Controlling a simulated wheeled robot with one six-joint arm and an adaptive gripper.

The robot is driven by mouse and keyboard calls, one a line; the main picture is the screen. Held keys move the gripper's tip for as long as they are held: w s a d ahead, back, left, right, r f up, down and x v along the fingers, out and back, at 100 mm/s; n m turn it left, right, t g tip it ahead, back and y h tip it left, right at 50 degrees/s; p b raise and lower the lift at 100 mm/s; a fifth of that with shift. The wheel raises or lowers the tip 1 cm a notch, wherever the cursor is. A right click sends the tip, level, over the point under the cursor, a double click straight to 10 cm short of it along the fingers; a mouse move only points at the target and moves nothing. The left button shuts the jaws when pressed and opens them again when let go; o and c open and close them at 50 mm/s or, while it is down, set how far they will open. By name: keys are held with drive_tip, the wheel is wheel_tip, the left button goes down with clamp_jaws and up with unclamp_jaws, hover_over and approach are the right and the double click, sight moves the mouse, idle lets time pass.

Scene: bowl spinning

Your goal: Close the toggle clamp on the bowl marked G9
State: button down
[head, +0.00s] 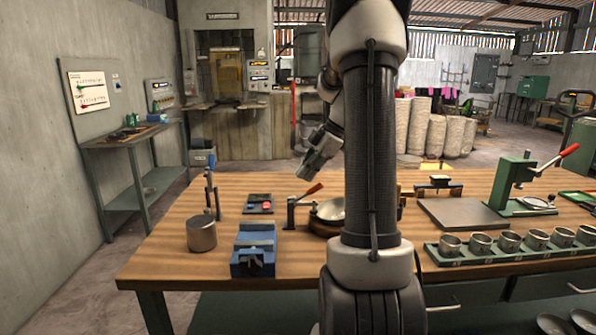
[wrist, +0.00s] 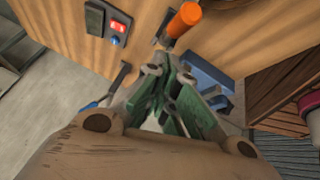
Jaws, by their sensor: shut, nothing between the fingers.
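The toggle clamp (head: 292,210) stands on the bench beside a metal bowl (head: 331,209) in a round wooden holder. Its red handle (head: 309,190) slants up to the right in the head view. No G9 mark is readable, and my arm hides the bowl's right side. My gripper (head: 304,175) hangs above and behind the clamp, apart from it. In the wrist view my gripper (wrist: 160,68) is shut and empty. An orange-red handle (wrist: 183,19) lies just beyond the fingertips there.
A blue vise (head: 254,248), a metal cylinder (head: 201,233) and a switch box (head: 258,204) stand left of the clamp. A green rack (head: 470,255) of several cups and a green lever press (head: 514,185) are at right. The bench's front left corner is bare.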

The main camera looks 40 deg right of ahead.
drive_tip(key=shift+s+d+f, duration=0.4)
drive_tip(key=shift+d, duration=0.25)
